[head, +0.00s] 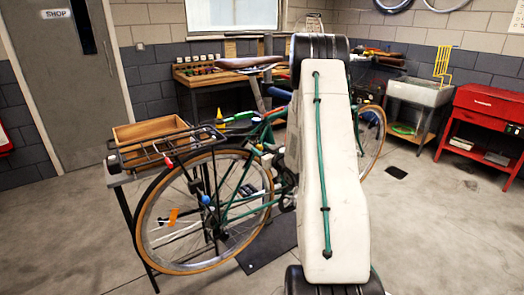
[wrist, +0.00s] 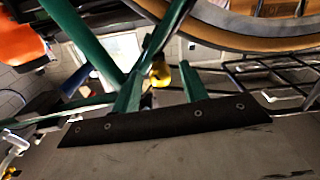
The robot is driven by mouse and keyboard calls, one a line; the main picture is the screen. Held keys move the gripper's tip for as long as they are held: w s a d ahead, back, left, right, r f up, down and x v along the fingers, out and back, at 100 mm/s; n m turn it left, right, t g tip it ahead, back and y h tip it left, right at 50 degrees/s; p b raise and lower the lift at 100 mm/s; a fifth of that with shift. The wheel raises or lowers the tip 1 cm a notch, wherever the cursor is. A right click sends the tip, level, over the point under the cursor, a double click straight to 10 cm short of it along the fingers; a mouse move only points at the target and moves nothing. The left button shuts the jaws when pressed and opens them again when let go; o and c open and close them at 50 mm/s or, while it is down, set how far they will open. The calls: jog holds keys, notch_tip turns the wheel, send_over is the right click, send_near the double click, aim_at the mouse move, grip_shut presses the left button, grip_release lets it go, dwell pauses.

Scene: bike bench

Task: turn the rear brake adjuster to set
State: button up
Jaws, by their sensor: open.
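The green bicycle (head: 245,205) stands with its rear wheel (head: 142,225) toward the left in the head view. A small blue part (head: 206,200) shows at that wheel. My arm hides the middle of the bike, and my gripper is out of sight there. In the wrist view my gripper (wrist: 157,70) shows two short green fingers, apart, on a black plate. A small yellow knob-like part (wrist: 160,75) appears between the fingertips, apparently beyond them. Green frame tubes (wrist: 85,35) cross just behind. I cannot tell for sure which part is the rear brake adjuster.
A wire rack (wrist: 285,75) and a tyre (wrist: 235,30) are close by on the right in the wrist view. A wooden box (head: 155,133) sits behind the rear wheel.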

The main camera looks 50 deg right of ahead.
grip_shut()
jog(key=shift+n, duration=0.4)
jog(key=n, duration=0.4)
jog(key=shift+n, duration=0.4)
jog(key=n, duration=1)
jog(key=shift+a+f+n, duration=0.1)
jog(key=shift+n, duration=2.9)
jog(key=shift+f, duration=0.1)
